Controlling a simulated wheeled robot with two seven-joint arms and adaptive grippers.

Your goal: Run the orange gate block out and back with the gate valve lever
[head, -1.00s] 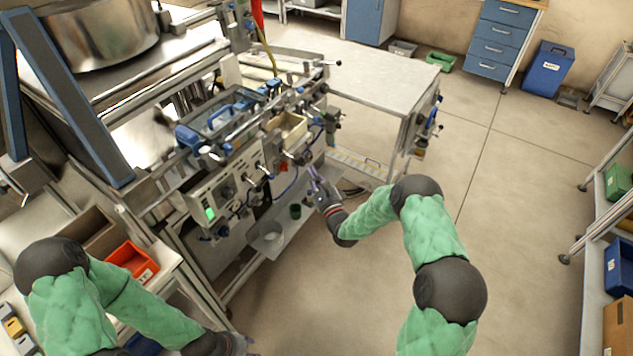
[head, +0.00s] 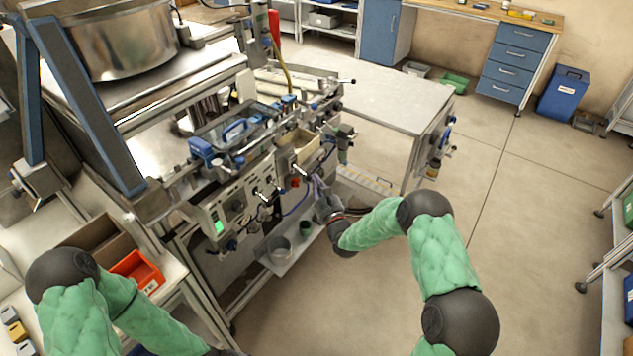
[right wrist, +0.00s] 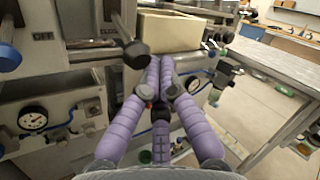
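My right gripper (head: 318,187) is at the front of the machine panel in the head view. In the right wrist view its purple fingers (right wrist: 159,80) converge, with their tips close together. Whether anything is between them is hidden. A lever with a black knob (right wrist: 135,52) stands just above and left of the tips, apparently apart from them. I cannot tell whether it is the gate valve lever. I cannot make out the orange gate block in either view. My left arm runs out of the bottom of the head view, and its gripper is out of sight.
The panel carries gauges (right wrist: 33,117), blue knobs and several levers. A cream tray (right wrist: 168,32) sits above the fingers. An orange-red bin (head: 137,270) stands at left.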

